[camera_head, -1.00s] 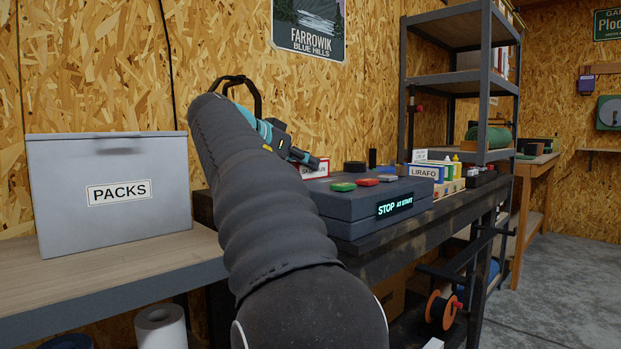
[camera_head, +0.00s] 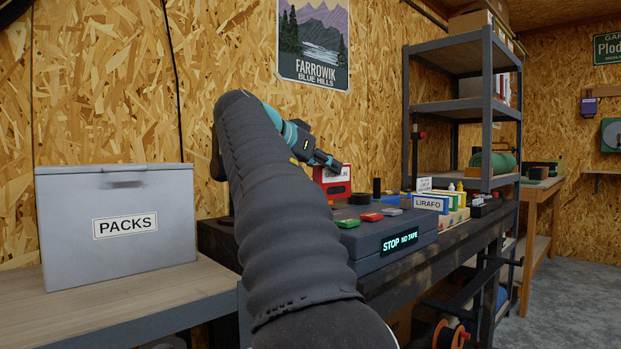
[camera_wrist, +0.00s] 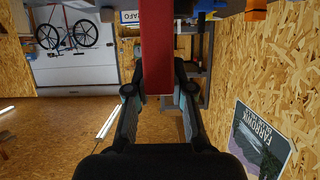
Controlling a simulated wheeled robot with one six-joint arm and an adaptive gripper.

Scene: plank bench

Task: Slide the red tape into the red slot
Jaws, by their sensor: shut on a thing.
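The red tape (camera_head: 338,188) is a red cassette with a white label, held upright above the back of the grey player (camera_head: 376,252). It also shows in the wrist view (camera_wrist: 157,48), between the two fingers. My gripper (camera_head: 327,161) is shut on it; its fingers show in the wrist view (camera_wrist: 158,80). The tape appears clear of the player's top. The player's display (camera_head: 400,242) reads "STOP NO TAPE". I cannot make out a red slot in either view.
Green (camera_head: 348,223) and red (camera_head: 371,216) buttons sit on the player. A LIRAFO box (camera_head: 430,204) and small bottles stand to its right, before a metal shelf (camera_head: 462,110). A grey PACKS box (camera_head: 118,250) stands left.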

